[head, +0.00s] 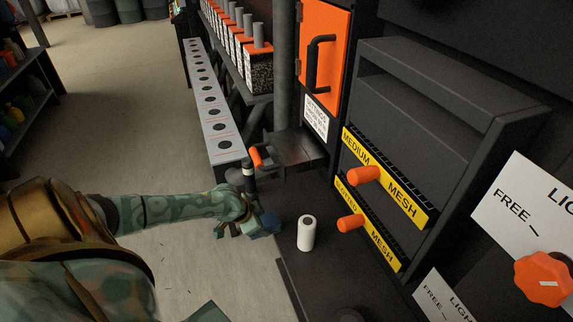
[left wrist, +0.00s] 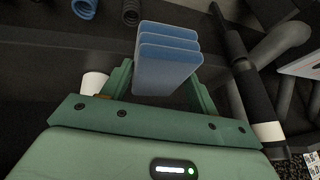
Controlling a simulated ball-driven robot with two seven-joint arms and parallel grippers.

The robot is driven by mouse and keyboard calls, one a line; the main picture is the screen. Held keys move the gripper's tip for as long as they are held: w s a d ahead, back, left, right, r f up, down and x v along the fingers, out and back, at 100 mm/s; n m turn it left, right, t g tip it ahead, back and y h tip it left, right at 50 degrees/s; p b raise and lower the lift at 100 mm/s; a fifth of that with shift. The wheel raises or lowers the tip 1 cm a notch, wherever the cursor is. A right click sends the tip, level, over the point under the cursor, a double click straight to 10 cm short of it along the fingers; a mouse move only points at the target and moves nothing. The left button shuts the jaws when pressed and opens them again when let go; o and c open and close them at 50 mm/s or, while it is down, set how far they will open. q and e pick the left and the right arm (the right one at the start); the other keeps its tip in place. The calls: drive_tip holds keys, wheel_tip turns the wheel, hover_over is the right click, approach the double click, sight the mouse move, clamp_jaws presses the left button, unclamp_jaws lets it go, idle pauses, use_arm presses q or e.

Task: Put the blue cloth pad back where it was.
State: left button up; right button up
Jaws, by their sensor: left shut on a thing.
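My left gripper (head: 246,226) reaches in from the left, beside the dark bench ledge. It is shut on the blue cloth pad (head: 267,223), which is small and partly hidden in the head view. In the left wrist view the pad (left wrist: 167,58) is a stack of blue layers between the two green fingers of my left gripper (left wrist: 157,88). The pad appears held clear of the dark surface behind it, though the gap is hard to judge. My right gripper is not in view.
A white cylinder (head: 307,233) stands on the dark bench (head: 290,205), right of the pad. Orange knobs (head: 364,176) stick out from the yellow-labelled mesh drawers. An orange handle (head: 257,157) is behind the gripper. A grey strip with black holes (head: 210,98) runs back.

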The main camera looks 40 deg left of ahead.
use_arm(q)
drive_tip(key=w+b, duration=0.1)
drive_tip(key=w, duration=0.2)
drive_tip(key=w+b, duration=0.1)
drive_tip(key=w, duration=0.3)
drive_tip(key=shift+w+d, duration=0.2)
drive_tip(key=shift+w, duration=0.05)
drive_tip(key=w+b, duration=0.1)
drive_tip(key=w+f+b, duration=0.1)
drive_tip(key=w, duration=0.1)
drive_tip(key=shift+w+d+f, duration=0.1)
drive_tip(key=shift+f, duration=0.25)
drive_tip(key=shift+r, duration=0.15)
drive_tip(key=o, duration=1)
drive_tip(key=shift+c, duration=0.2)
